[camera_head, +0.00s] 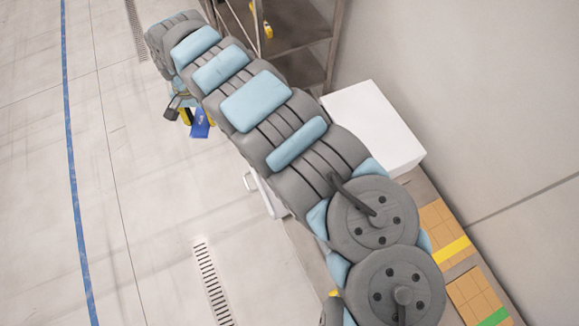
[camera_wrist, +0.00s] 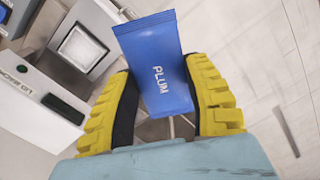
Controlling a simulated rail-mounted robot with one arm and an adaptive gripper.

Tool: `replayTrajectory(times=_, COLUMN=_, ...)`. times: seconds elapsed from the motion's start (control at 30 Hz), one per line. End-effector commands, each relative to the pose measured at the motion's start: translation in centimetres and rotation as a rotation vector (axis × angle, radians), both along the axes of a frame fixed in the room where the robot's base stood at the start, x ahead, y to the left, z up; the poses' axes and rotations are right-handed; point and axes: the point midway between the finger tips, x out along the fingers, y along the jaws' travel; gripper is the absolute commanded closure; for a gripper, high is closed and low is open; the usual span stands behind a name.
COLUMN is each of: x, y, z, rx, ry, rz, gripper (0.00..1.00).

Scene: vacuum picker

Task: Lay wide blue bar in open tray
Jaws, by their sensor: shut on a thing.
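The wide blue bar (camera_wrist: 155,65) is a flat blue packet lettered PLUM. In the wrist view it stands between the two yellow fingers of my gripper (camera_wrist: 160,100), which is shut on it. In the head view the blue bar (camera_head: 201,124) hangs below the far end of my arm, beside my gripper (camera_head: 188,114), over the floor. In the wrist view a square pale recess in a grey-white frame (camera_wrist: 82,47) lies beyond the bar to the upper left. It may be the open tray, but I cannot tell for sure.
A white unit with a dark slot (camera_wrist: 40,108) and partly legible lettering stands at left in the wrist view. The head view shows a metal rack (camera_head: 300,45), a white box (camera_head: 373,125) and taped cartons (camera_head: 440,228) along the wall. The floor (camera_head: 130,190) at left is clear.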

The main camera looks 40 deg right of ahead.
Motion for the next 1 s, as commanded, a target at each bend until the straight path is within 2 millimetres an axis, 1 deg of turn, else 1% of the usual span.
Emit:
replayTrajectory(times=0.03, x=-1.2, y=-1.9, z=-2.2, rx=0.002, ry=0.013, rz=-0.103, gripper=0.85)
replayTrajectory(times=0.07, x=-1.7, y=-2.9, z=-3.3, rx=0.004, ry=0.012, rz=-0.167, gripper=0.85)
replayTrajectory(times=0.1, x=-2.7, y=-4.1, z=-4.8, rx=0.005, ry=0.018, rz=-0.253, gripper=0.85)
replayTrajectory(times=0.17, x=-3.9, y=-5.9, z=-7.0, rx=0.006, ry=0.019, rz=-0.381, gripper=0.85)
replayTrajectory(times=0.2, x=-5.0, y=-7.1, z=-8.4, rx=0.006, ry=0.023, rz=-0.467, gripper=0.85)
replayTrajectory(times=0.27, x=-6.6, y=-8.8, z=-10.5, rx=0.006, ry=0.026, rz=-0.596, gripper=0.85)
replayTrajectory(times=0.4, x=-10.8, y=-12.6, z=-15.1, rx=0.004, ry=0.029, rz=-0.896, gripper=0.85)
replayTrajectory(times=0.47, x=-13.0, y=-14.1, z=-17.1, rx=0.001, ry=0.035, rz=-1.023, gripper=0.85)
replayTrajectory(times=0.5, x=-14.4, y=-15.0, z=-18.3, rx=-0.002, ry=0.034, rz=-1.108, gripper=0.85)
replayTrajectory(times=0.57, x=-16.6, y=-16.3, z=-20.0, rx=-0.004, ry=0.033, rz=-1.237, gripper=0.85)
replayTrajectory(times=0.6, x=-18.3, y=-17.1, z=-21.2, rx=-0.009, ry=0.038, rz=-1.320, gripper=0.85)
replayTrajectory(times=0.67, x=-20.3, y=-18.1, z=-22.7, rx=-0.011, ry=0.032, rz=-1.438, gripper=0.85)
replayTrajectory(times=0.7, x=-21.9, y=-18.7, z=-23.6, rx=-0.015, ry=0.036, rz=-1.513, gripper=0.85)
replayTrajectory(times=0.8, x=-24.9, y=-19.8, z=-25.5, rx=-0.018, ry=0.030, rz=-1.672, gripper=0.85)
replayTrajectory(times=0.9, x=-27.2, y=-20.5, z=-26.8, rx=-0.023, ry=0.027, rz=-1.787, gripper=0.85)
replayTrajectory(times=1.0, x=-28.5, y=-20.9, z=-27.4, rx=-0.024, ry=0.024, rz=-1.857, gripper=0.85)
